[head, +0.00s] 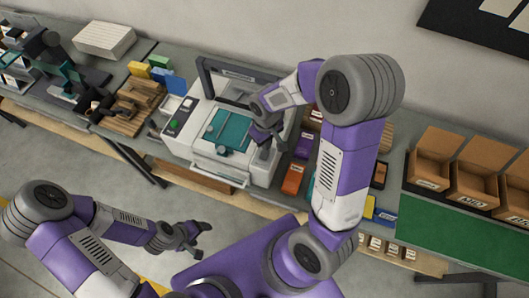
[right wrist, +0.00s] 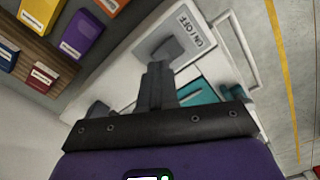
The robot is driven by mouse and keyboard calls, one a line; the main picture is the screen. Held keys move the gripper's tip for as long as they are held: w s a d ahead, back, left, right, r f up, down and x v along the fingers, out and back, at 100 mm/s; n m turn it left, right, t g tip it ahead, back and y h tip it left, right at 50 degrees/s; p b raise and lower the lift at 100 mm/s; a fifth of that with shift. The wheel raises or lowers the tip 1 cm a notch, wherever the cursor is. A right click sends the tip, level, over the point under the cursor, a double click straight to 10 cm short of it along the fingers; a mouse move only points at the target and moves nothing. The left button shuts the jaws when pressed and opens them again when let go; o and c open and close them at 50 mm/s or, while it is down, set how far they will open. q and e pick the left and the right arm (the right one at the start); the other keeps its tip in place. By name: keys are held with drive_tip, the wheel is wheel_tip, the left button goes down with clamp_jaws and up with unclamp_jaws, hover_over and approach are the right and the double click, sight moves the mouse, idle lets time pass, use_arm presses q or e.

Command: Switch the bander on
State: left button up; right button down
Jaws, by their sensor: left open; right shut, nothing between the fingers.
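The bander appears to be the white machine (head: 205,153) with a teal plate on top, on the bench. My right gripper (head: 266,140) is at its right side, and hides that part in the head view. In the right wrist view an "ON/OFF" label (right wrist: 196,27) is beside a grey switch (right wrist: 157,45). My right fingers (right wrist: 158,68) are shut and empty, with their tips at the switch's near edge; I cannot tell whether they touch it. Which way the switch is set is unclear. My left gripper (head: 194,240) is open and empty, low in front of the bench.
A green button (head: 175,124) is on the machine's left panel. Purple (head: 303,145) and orange (head: 293,178) boxes stand right of it. Wooden pieces (head: 135,103) lie at left. Cardboard bins (head: 430,160) and a green mat (head: 465,240) are at right.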

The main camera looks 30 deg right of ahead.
drive_tip(key=shift+f, duration=0.15)
wheel_tip(320, 180, down, 2)
drive_tip(key=shift+f+b, duration=0.1)
drive_tip(key=shift+b, duration=1)
drive_tip(key=shift+s+f, duration=0.1)
drive_tip(key=shift+f, duration=0.1)
drive_tip(key=shift+s, duration=0.2)
drive_tip(key=shift+r, duration=0.15)
drive_tip(key=shift+w+r+p, duration=0.1)
drive_tip(key=shift+r+p, duration=0.25)
wheel_tip(320, 180, up, 5)
drive_tip(key=p, duration=0.4)
drive_tip(key=shift+w+r, duration=0.1)
drive_tip(key=shift+r, duration=0.05)
drive_tip(key=shift+w+r+p, duration=0.15)
drive_tip(key=shift+r+p, duration=0.25)
drive_tip(key=shift+r, duration=0.05)
